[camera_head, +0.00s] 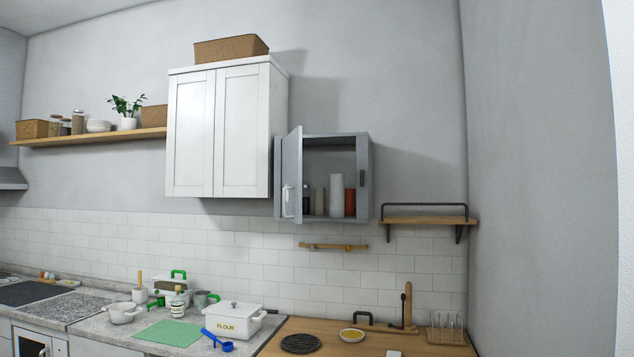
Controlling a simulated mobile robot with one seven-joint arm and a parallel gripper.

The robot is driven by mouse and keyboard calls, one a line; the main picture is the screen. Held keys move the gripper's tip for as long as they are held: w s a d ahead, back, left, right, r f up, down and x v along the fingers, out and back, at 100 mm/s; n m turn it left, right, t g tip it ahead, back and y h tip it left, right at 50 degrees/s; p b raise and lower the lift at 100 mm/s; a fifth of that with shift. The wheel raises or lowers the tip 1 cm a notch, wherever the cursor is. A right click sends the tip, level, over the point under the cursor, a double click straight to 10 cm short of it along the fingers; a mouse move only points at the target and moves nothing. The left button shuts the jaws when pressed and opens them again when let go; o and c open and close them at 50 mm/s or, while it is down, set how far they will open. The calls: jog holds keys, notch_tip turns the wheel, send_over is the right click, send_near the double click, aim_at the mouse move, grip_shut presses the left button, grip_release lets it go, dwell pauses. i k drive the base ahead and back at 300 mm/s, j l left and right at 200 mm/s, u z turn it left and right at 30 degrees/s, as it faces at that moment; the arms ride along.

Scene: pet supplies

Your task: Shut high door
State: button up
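The grey wall cabinet (330,137) hangs to the right of the white cabinet. Its door (293,172) is hinged on the left and stands open, swung out toward me. A white handle (288,200) shows on the door. Inside the cabinet stand a white cylinder (336,194), a reddish-brown container (350,202) and darker bottles (319,200). My gripper is not in view.
A closed white double-door cabinet (216,130) hangs just left of the open door. A small wooden shelf with a dark rail (425,220) is at right. Below are a counter with a flour box (234,318) and a wooden top (375,343). The air before the cabinet looks clear.

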aim_at(292, 144)
jog(key=i+j, duration=0.1)
jog(key=j, duration=0.25)
jog(key=i+j, duration=0.15)
jog(key=j, duration=0.25)
jog(key=i+j+u, duration=0.1)
jog(key=j, duration=0.25)
jog(key=i+j, duration=1.35)
jog(key=i, duration=0.1)
